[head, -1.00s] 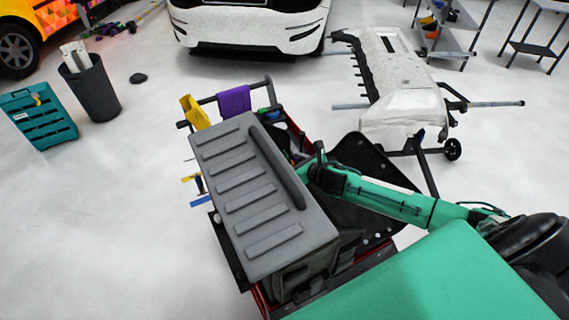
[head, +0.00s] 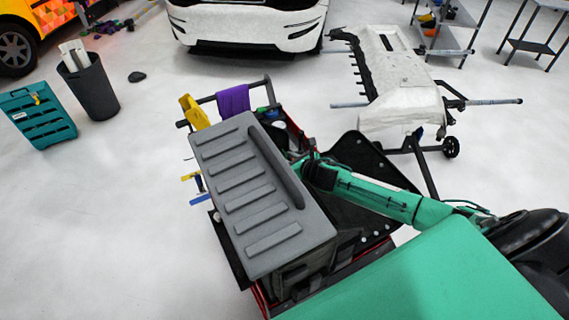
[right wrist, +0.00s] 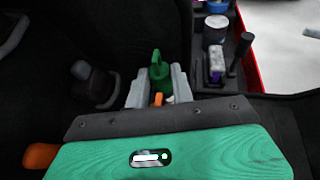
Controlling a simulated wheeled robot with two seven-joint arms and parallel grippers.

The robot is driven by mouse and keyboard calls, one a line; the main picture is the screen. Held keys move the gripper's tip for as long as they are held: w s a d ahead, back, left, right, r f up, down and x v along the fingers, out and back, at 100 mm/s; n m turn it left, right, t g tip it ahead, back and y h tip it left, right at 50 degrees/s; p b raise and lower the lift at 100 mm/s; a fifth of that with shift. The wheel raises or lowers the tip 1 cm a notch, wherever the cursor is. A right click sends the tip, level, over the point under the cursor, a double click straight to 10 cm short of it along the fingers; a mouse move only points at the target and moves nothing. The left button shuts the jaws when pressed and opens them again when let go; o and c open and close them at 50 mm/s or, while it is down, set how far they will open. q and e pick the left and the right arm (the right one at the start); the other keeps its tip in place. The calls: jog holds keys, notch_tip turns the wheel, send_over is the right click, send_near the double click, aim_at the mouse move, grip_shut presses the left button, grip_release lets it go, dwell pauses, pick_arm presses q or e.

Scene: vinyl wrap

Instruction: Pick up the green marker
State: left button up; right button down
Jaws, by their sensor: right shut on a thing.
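The green marker (right wrist: 159,72) stands roughly upright between the fingers of my right gripper (right wrist: 159,88) in the right wrist view. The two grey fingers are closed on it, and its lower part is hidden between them. In the head view my right arm reaches in from the right to the cart, and its gripper end is hidden beside the grey case. I cannot make out the marker in the head view. My left gripper is not in view.
The large grey ridged case (head: 240,180) sits on the red-framed cart, close to my right arm. A purple cloth (head: 233,100) and a yellow item (head: 193,112) hang at the cart's far end. In the right wrist view, a white-topped container (right wrist: 215,28) stands near the red edge (right wrist: 246,55).

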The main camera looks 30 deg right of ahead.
notch_tip(320, 180, up, 28)
jog(key=b, duration=0.4)
dwell(0.4)
jog(key=shift+f, duration=0.1)
dwell(0.4)
